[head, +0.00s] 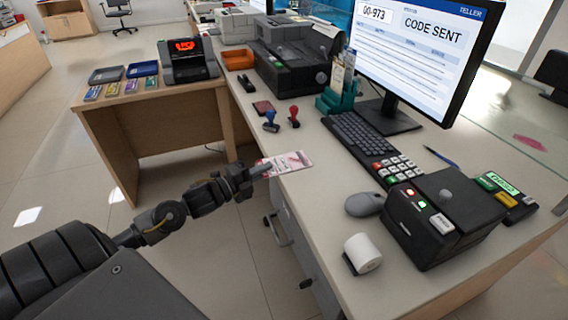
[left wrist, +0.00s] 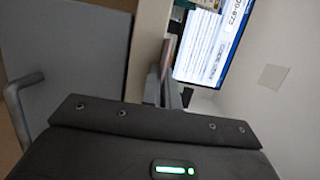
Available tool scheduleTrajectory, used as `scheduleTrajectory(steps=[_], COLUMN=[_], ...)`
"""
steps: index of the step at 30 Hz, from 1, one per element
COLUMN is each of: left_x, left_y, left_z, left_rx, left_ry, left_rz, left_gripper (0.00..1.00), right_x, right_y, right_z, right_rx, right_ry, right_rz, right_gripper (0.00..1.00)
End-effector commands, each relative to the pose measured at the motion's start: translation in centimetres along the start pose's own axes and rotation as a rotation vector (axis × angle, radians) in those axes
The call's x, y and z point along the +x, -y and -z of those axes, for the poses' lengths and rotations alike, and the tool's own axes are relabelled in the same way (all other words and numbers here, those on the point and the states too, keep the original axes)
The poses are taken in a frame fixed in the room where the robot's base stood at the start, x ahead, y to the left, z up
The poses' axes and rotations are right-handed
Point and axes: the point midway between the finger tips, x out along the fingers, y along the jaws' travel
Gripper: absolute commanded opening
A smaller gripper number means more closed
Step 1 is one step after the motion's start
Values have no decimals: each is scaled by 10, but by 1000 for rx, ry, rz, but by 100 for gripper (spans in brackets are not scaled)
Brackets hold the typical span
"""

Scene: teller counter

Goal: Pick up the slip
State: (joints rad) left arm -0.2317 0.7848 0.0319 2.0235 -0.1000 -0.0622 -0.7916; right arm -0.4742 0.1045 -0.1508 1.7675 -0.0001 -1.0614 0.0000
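The slip (head: 288,163) is a small white and pink paper at the near-left edge of the counter, by the left gripper. My left gripper (head: 262,169) reaches in from the left at the counter's edge, with its fingertips at the slip's left end. In the left wrist view the two fingers (left wrist: 163,90) are close together, with a thin reddish-brown edge (left wrist: 166,58) between and beyond them, which looks like the slip seen edge-on. Whether the slip still touches the counter is hard to tell. My right gripper is not in view.
A red stamp (head: 294,117) and a blue stamp (head: 271,122) stand behind the slip. The keyboard (head: 360,138), mouse (head: 364,204), paper roll (head: 363,252) and black card device (head: 440,218) lie to the right. Counter around the slip is clear. A monitor (head: 420,50) stands behind.

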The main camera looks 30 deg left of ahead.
Motion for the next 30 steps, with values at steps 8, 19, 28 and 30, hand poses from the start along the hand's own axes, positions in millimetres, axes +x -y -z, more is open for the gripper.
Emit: scheduleTrajectory(steps=[8,19,28,30], left_x=[0,0,-18,-28], left_y=[0,10,65,84], left_z=[0,0,22,34], left_rx=[0,1,2,2], left_ry=[0,-2,-5,-6], left_rz=[-1,1,1,1], left_gripper=[0,0,0,0], right_x=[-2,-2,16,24], right_y=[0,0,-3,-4], right_z=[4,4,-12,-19], right_rx=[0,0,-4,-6], right_ry=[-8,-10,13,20], right_rz=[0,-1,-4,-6], right_gripper=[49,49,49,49])
